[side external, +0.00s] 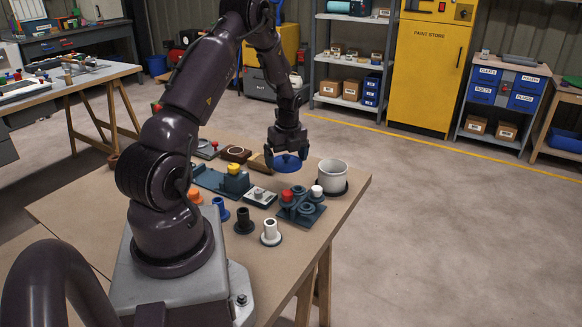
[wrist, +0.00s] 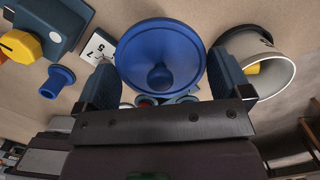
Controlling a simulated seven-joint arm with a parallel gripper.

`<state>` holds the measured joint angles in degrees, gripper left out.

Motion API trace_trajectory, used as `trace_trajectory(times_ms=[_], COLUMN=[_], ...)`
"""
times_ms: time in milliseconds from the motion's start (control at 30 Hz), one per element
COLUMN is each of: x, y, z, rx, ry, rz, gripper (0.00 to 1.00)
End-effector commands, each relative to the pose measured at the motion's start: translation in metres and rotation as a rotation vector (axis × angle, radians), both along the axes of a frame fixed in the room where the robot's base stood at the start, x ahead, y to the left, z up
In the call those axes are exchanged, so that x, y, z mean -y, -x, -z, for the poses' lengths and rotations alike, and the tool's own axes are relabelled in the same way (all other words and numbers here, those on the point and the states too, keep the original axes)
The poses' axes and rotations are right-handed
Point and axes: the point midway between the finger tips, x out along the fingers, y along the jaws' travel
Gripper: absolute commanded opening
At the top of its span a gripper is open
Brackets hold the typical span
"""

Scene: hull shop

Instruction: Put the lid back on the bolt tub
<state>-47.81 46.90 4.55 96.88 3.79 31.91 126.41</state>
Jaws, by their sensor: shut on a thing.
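The blue round lid (side external: 287,163) hangs in my gripper (side external: 288,152) above the table. In the wrist view the lid (wrist: 160,38) fills the space between the two fingers, its round knob facing the camera. The bolt tub (side external: 332,176) is a white open cylinder standing upright on a dark round base, to the right of the lid and apart from it. The tub also shows in the wrist view (wrist: 283,75), right of the right finger, with something yellow visible at its opening.
A dark block with red and white knobs (side external: 301,207) stands below and in front of the lid. The table's right edge lies close beyond the tub.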

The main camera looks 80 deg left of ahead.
Motion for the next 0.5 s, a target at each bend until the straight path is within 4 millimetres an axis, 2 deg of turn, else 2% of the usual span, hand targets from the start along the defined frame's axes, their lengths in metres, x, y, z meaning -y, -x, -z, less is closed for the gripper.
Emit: trace_trajectory(times_ms=[33,67,300,500], x=[0.008,0.013,0.054,0.075], y=[0.006,0.009,0.041,0.055], z=[-0.014,-0.019,-0.039,-0.050], rx=[0.003,0.003,0.001,0.001], ry=[-0.002,-0.002,-0.001,0.000], rz=[0.000,0.000,0.000,0.001], gripper=[0.73,0.73,0.73,0.73])
